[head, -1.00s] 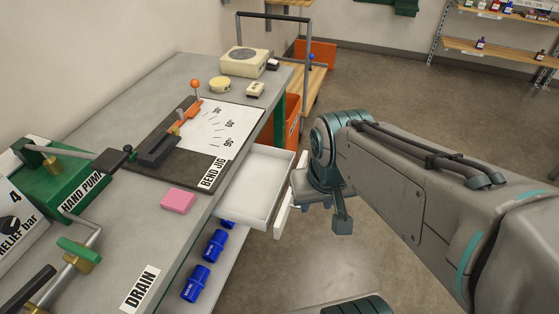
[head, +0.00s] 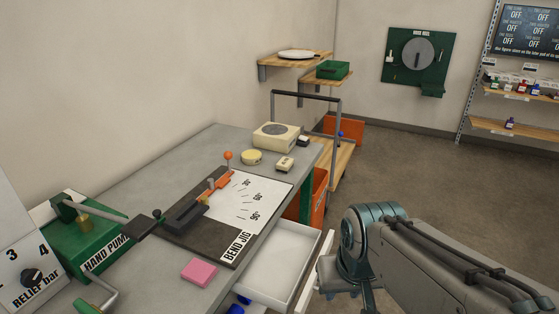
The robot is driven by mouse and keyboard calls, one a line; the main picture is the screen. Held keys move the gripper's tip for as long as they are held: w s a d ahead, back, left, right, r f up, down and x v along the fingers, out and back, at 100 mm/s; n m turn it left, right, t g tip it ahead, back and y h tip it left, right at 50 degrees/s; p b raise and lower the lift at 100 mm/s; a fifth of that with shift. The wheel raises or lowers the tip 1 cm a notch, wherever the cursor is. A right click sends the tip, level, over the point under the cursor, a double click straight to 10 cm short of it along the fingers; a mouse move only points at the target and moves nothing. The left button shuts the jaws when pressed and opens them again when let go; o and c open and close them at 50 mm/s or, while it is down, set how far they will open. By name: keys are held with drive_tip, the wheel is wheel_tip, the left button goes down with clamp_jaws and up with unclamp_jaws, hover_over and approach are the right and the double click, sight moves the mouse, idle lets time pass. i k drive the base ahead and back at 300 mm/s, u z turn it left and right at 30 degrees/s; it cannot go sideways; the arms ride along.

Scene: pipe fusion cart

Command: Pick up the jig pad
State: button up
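A pink pad (head: 199,272), the only loose pad I see, lies flat on the grey bench near its front edge, just in front of the dark bend jig board (head: 204,246). I take it for the jig pad. My arm comes in from the lower right, and its teal wrist hangs beyond the open drawer. My gripper (head: 328,292) shows only in small part beside the drawer front, low in the picture. Its fingertips are not clear, and I cannot tell whether they touch the drawer. The gripper is well to the right of the pink pad.
A white drawer (head: 283,262) stands open and looks empty in the part I see. The green hand pump (head: 93,238) and relief panel (head: 27,272) stand at left. A cream device (head: 276,137) stands at the bench's far end. Floor at right is clear.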

sight(285, 164)
drive_tip(key=z, duration=0.9)
drive_tip(key=k, duration=1.15)
drive_tip(key=z, duration=0.9)
drive_tip(key=i, duration=2.1)
drive_tip(key=u, duration=0.55)
drive_tip(key=i, duration=1.55)
drive_tip(key=u, duration=0.85)
drive_tip(key=i, duration=1.25)
drive_tip(key=u, duration=1.85)
drive_tip(key=i, duration=0.85)
drive_tip(key=u, duration=0.7)
